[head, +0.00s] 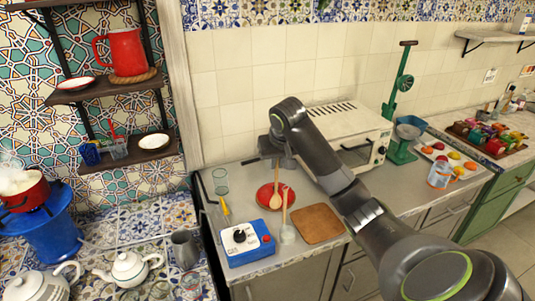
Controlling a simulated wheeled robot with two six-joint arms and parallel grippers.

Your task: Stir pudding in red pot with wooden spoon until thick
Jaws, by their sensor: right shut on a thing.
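The red pot (24,192) stands at the far left on a blue round stove (50,228), with pale contents heaped at its top and wisps like steam. My right gripper (271,161) is shut on the handle of a wooden spoon (276,200). The spoon hangs bowl down in front of a red plate (266,189) on the counter; whether it touches the plate I cannot tell. The gripper is far to the right of the pot. My left gripper is not in view.
A white cup (287,235) with a wooden stick, a blue box with a dial (246,242), a wooden board (318,224) and a glass (220,182) surround the plate. A white toaster oven (345,130) stands behind. White teapots (130,268) and a grey pitcher (185,248) stand lower left.

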